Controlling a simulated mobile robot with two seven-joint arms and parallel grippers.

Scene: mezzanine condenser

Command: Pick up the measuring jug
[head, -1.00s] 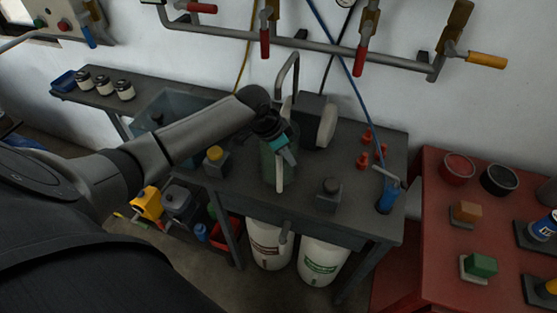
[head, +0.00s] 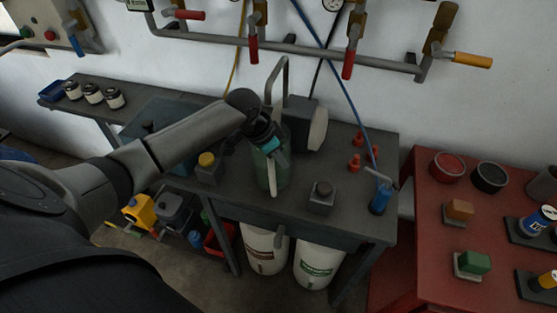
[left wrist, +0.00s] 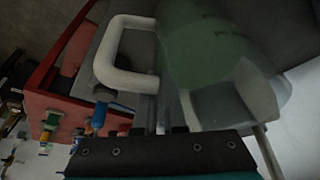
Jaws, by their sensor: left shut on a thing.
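The measuring jug (head: 272,178) is a translucent greenish vessel with a pale handle, upright at the middle of the dark grey bench (head: 235,190). My left gripper (head: 269,146), with teal parts, is at the jug's upper part and shut on it. In the left wrist view the jug's green body (left wrist: 205,55) fills the upper middle, with a white loop handle (left wrist: 118,55) to its left. The gripper's fingers (left wrist: 168,118) are partly hidden there. I cannot tell whether the jug's base touches the bench. My right gripper is not in view.
A grey machine with a pale disc (head: 316,130) stands behind the jug. A yellow-capped block (head: 207,168) is left of it, a dark-topped block (head: 322,196) right. A blue tool (head: 380,200) and red pieces (head: 356,162) stand farther right. A red table (head: 425,230) adjoins.

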